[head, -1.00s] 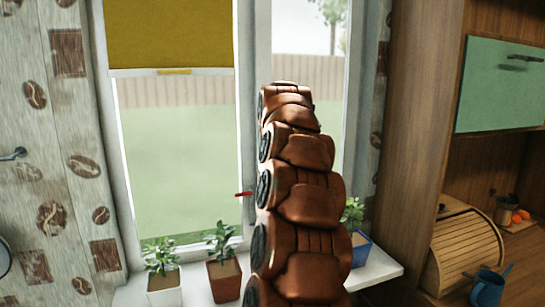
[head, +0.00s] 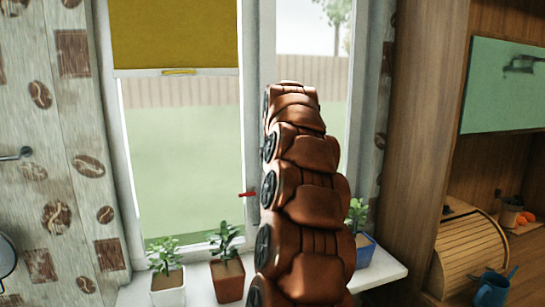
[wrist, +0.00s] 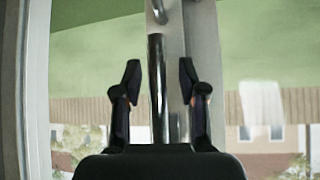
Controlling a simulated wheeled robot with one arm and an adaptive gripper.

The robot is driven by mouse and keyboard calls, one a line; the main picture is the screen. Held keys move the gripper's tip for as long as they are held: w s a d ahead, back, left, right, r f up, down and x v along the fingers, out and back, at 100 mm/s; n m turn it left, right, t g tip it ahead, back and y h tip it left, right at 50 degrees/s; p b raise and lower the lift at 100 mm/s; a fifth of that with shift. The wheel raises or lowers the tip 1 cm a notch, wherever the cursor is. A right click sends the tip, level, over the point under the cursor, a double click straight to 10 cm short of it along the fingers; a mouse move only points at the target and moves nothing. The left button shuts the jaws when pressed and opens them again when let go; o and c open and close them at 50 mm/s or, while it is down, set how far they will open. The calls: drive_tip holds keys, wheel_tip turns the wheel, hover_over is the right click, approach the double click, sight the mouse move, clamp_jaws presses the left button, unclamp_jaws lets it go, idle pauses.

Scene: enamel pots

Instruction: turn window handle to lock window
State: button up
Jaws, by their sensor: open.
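The window handle (wrist: 157,95) shows in the wrist view as a dark, shiny upright bar in front of the pale window frame (wrist: 196,50). My gripper (wrist: 160,70) is open, with one dark finger on each side of the bar and visible gaps to both. A curved metal piece (wrist: 160,12) shows at the top edge. In the head view the window (head: 180,160) stands behind my brown arm, which hides the gripper and most of the middle frame. A small red piece (head: 248,194) sticks out left of the arm; I cannot tell what it belongs to.
Potted plants stand on the sill: a white pot (head: 168,288), a brown pot (head: 228,280) and a blue pot (head: 364,250). A yellow blind (head: 175,35) covers the upper left pane. A wooden cabinet (head: 425,120) and bread box (head: 465,260) are at right.

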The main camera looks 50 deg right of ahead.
drive_tip(key=v, duration=1.2)
drive_tip(key=shift+f, duration=0.1)
idle(0.4)
